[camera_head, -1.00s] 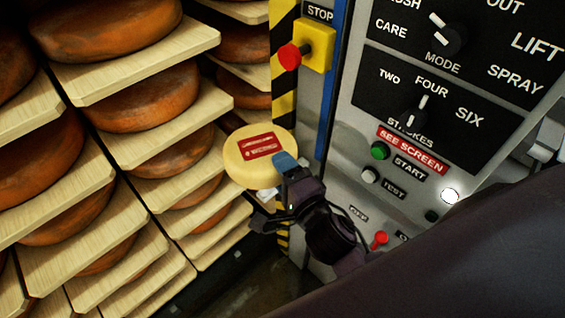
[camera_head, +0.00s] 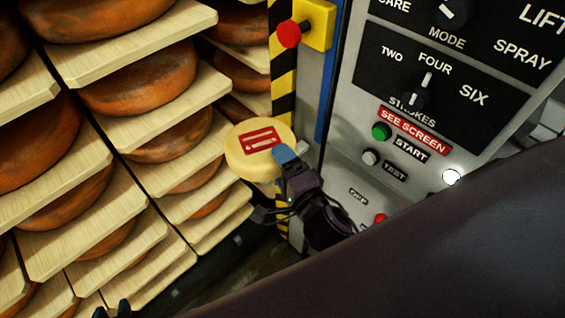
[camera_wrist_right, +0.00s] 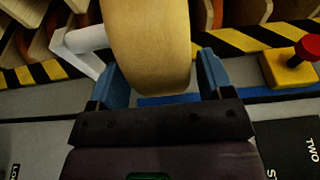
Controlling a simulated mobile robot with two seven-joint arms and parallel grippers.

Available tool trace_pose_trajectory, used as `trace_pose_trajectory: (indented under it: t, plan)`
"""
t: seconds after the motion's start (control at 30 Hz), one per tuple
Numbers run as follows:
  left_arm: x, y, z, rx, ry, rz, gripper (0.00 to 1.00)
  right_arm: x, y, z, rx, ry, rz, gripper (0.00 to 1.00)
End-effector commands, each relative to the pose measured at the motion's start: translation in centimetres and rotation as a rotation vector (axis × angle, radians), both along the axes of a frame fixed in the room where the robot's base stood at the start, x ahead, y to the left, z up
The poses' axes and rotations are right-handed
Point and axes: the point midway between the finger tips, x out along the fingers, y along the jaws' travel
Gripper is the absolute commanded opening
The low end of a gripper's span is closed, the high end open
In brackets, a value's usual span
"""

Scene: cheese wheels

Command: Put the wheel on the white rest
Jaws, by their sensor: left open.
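The pale yellow wheel (camera_head: 246,165) with a red label on its face is in the middle of the head view. In the right wrist view the wheel (camera_wrist_right: 150,40) stands between the two blue fingers. A white bracket (camera_wrist_right: 86,38), seemingly the white rest, shows just left of the wheel there; I cannot tell if they touch. The tips of my left gripper (camera_head: 112,311) show at the bottom left edge, open and empty.
Shelves (camera_head: 150,125) of orange-brown cheese wheels fill the left. The control panel (camera_head: 345,170) stands on the right, with a red stop button (camera_head: 289,34) and a striped yellow-black post (camera_head: 283,75). My dark arm covers the lower right.

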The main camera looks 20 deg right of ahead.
Motion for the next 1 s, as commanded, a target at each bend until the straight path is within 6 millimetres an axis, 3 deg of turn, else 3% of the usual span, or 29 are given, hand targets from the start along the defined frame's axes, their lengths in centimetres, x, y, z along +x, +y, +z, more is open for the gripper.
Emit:
trace_pose_trajectory:
  t: [0.43, 1.0]
  plan:
    - [0.0, 0.0, 0.4, 0.0, -0.001, 0.0, 0.43, -0.1, 0.0, 0.4, -0.001, 0.0, 0.001, 0.84]
    - [0.1, 0.0, -1.1, 0.001, -0.003, -0.002, 0.43, -7.7, -0.7, 0.0, 0.002, 0.004, -0.002, 0.84]
